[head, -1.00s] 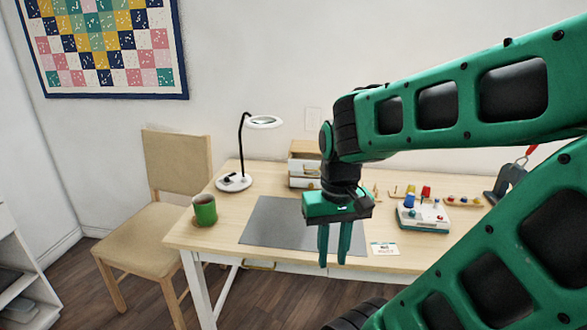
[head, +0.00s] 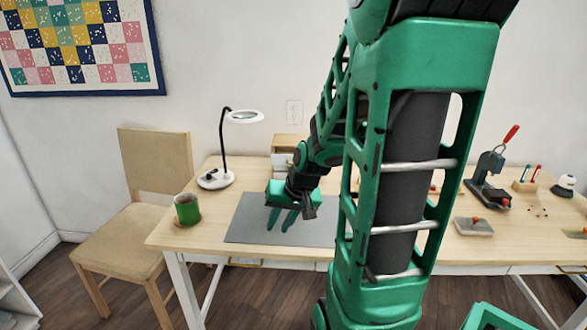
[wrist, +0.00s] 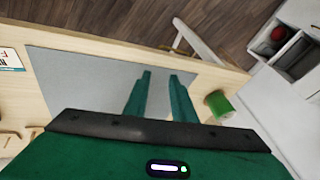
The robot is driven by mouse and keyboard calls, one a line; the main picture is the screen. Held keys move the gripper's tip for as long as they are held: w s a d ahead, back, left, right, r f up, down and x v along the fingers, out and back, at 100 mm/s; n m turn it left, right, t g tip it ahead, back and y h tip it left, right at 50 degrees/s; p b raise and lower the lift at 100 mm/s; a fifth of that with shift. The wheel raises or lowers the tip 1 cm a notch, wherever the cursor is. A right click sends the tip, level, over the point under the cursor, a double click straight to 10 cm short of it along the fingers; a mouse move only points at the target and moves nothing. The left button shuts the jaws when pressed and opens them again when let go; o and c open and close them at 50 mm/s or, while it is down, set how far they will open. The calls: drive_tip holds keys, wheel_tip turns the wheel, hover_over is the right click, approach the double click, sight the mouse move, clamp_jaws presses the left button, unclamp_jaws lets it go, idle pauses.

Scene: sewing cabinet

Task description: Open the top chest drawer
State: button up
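The small wooden chest (head: 289,139) stands at the back of the desk. Its white upper drawer front (head: 282,160) shows only at its left part; my arm hides the rest, so I cannot tell how far the drawer is out. My gripper (head: 281,222) hangs over the grey mat, in front of the chest and apart from it, fingers pointing down. In the wrist view my gripper (wrist: 160,75) has its two fingers apart with nothing between them. The chest is not in the wrist view.
A green mug (head: 187,210) and a magnifier lamp (head: 215,180) stand left on the desk. The grey mat (head: 250,228) is bare. A black press (head: 487,185) and small items stand right. A chair (head: 150,240) is at the left end.

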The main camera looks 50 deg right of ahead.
drive_tip(key=w+d+m+t, duration=0.6)
drive_tip(key=w+d, duration=0.1)
drive_tip(key=w, duration=0.4)
drive_tip(key=s+d+r+m+t+h, duration=0.1)
drive_tip(key=d+r+m+t+h, duration=0.2)
drive_tip(key=d+m+h, duration=0.9)
drive_tip(key=n+y, duration=0.2)
drive_tip(key=y, duration=0.3)
approach(281, 156)
drive_tip(key=d+f, duration=0.1)
drive_tip(key=w+d+f, duration=0.1)
drive_tip(key=d, duration=0.1)
drive_tip(key=d+f, duration=0.1)
drive_tip(key=shift+w+d+f, duration=0.15)
drive_tip(key=shift+d+f, duration=0.1)
drive_tip(key=shift+d, duration=0.1)
clamp_jaws()
